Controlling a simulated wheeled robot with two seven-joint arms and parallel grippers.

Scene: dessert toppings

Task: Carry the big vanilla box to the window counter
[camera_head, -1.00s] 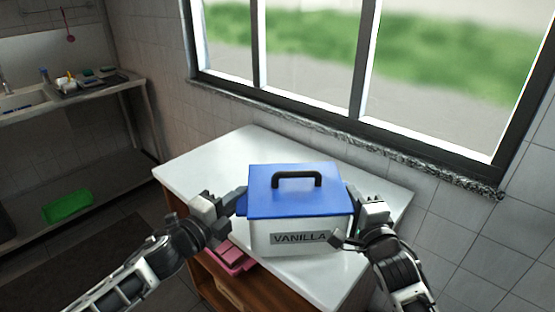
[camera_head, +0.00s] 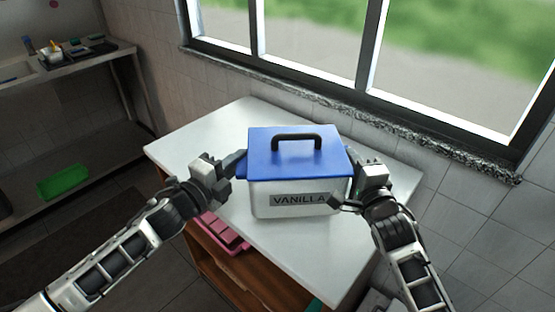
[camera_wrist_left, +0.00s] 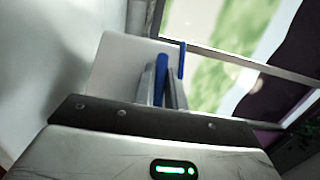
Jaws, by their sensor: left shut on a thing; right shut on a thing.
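The vanilla box (camera_head: 290,201) is white with a blue lid (camera_head: 297,157), a black top handle and a VANILLA label on its front. It is upright over the white top of the window counter (camera_head: 200,139); I cannot tell whether its base touches the top. My left gripper (camera_head: 238,165) is shut on the box's left side. My right gripper (camera_head: 350,184) is shut on its right side. In the left wrist view a blue edge (camera_wrist_left: 162,80) shows between the fingers.
A window with a stone sill (camera_head: 350,112) runs behind the counter. Pink containers (camera_head: 222,232) sit on a shelf under the counter top. At the left stands a metal sink bench with a green tray (camera_head: 63,183) on its lower shelf. The counter top is clear around the box.

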